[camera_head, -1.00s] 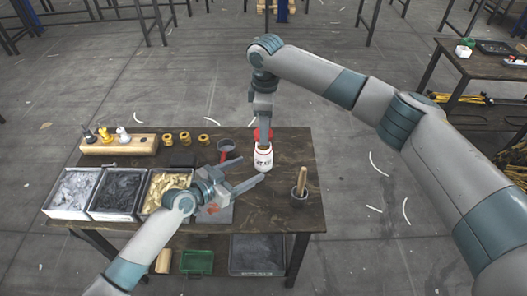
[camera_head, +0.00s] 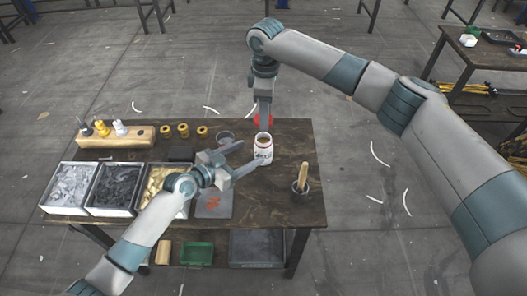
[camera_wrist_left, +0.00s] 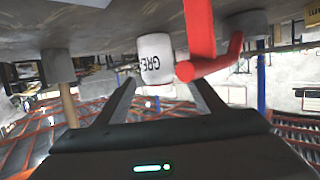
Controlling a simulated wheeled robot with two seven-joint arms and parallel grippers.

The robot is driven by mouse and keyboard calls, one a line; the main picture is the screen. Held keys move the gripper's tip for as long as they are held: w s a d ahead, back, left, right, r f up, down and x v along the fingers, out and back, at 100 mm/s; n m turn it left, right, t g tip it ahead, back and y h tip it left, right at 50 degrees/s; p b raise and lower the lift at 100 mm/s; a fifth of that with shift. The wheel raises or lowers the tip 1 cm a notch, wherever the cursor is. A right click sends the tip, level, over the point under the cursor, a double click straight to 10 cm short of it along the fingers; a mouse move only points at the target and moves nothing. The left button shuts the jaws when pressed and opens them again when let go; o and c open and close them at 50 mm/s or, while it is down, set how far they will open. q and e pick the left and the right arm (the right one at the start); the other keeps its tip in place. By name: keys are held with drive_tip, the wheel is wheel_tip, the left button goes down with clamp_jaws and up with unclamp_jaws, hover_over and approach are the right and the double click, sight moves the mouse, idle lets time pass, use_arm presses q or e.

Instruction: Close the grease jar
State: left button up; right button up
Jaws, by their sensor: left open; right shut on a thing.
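The white grease jar (camera_head: 264,155) stands upright on the dark table, its mouth open and brownish inside. In the left wrist view the jar (camera_wrist_left: 155,58) appears upside down, with part of its lettering showing.
A pot with a wooden-handled tool (camera_head: 301,182) stands right of the jar. A dark cup (camera_head: 225,136), brass rings (camera_head: 183,130) and a wooden block (camera_head: 118,138) are to the left. Several filled bins (camera_head: 112,187) line the left front. A red piece (camera_wrist_left: 200,45) crosses the wrist view.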

sight(264, 149)
use_arm(q)
drive_tip(key=x, duration=1.1)
drive_tip(key=shift+w+d+f, duration=0.15)
drive_tip(key=shift+w+d, duration=0.05)
drive_tip(key=c, duration=1.4)
drive_tip(key=shift+c, duration=0.2)
use_arm(e)
drive_tip(key=shift+w+a+f, duration=0.15)
drive_tip(key=shift+f, duration=2.3)
drive_tip(key=shift+f, duration=0.1)
drive_tip(key=shift+f, duration=0.8)
drive_tip(key=shift+f, duration=0.55)
